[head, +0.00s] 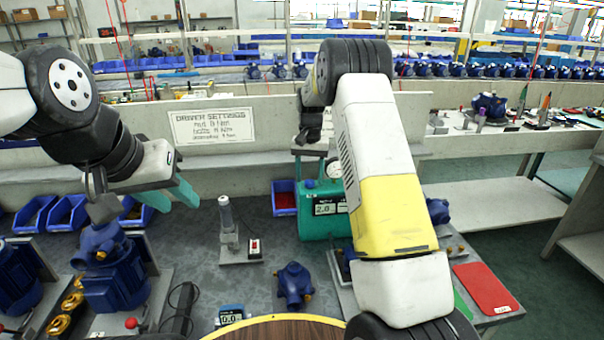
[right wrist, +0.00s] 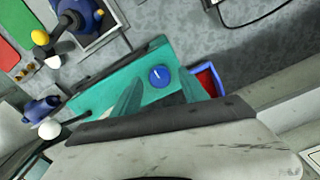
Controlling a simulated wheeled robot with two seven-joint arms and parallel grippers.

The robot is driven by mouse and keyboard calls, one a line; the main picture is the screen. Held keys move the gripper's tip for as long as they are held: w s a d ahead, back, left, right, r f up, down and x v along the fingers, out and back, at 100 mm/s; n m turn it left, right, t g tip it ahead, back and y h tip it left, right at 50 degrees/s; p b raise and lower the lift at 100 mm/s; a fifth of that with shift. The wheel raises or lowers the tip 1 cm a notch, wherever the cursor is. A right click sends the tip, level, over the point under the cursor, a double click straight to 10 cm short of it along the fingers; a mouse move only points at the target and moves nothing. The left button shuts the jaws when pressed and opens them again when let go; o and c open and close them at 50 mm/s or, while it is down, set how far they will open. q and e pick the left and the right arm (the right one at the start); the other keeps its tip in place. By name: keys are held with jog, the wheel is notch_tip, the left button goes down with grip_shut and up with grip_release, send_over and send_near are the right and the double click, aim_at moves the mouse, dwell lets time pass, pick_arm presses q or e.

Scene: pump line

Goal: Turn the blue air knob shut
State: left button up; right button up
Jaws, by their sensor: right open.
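The teal air unit (head: 313,228) stands on the grey bench below my right arm, with a display reading about 2.0 and a round gauge (head: 335,169) on top. In the right wrist view, the small round blue air knob (right wrist: 159,76) with a pale pointer mark sits on the teal unit's top (right wrist: 152,57). My right gripper (right wrist: 163,80) is open, its two teal fingers on either side of the knob in the picture; contact cannot be told. In the head view the knob is not made out. My left gripper (head: 178,196) is open and empty above the bench's left side.
A blue pump (head: 293,285) stands in the bench's middle; a larger blue motor pump (head: 110,270) is at left. A grey upright tool on a stand (head: 228,225) is left of the air unit. A red-lined blue bin (head: 284,192) stands close behind it. A red board (head: 485,288) lies at right.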

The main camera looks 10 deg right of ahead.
aim_at(310, 181)
notch_tip(310, 181, up, 7)
jog(key=shift+f, duration=0.1)
dwell(0.3)
jog(key=s+d+r+n+t+y, duration=0.1)
jog(key=s+r+t+y, duration=0.15)
jog(key=s+r, duration=1.3)
jog(key=s+a+f+n+t, duration=0.1)
jog(key=s+f+n+t, duration=0.1)
jog(key=s, duration=2)
jog(key=shift+s+f+n+t, duration=0.15)
jog(key=shift+n+t, duration=0.25)
jog(key=shift+t, duration=0.45)
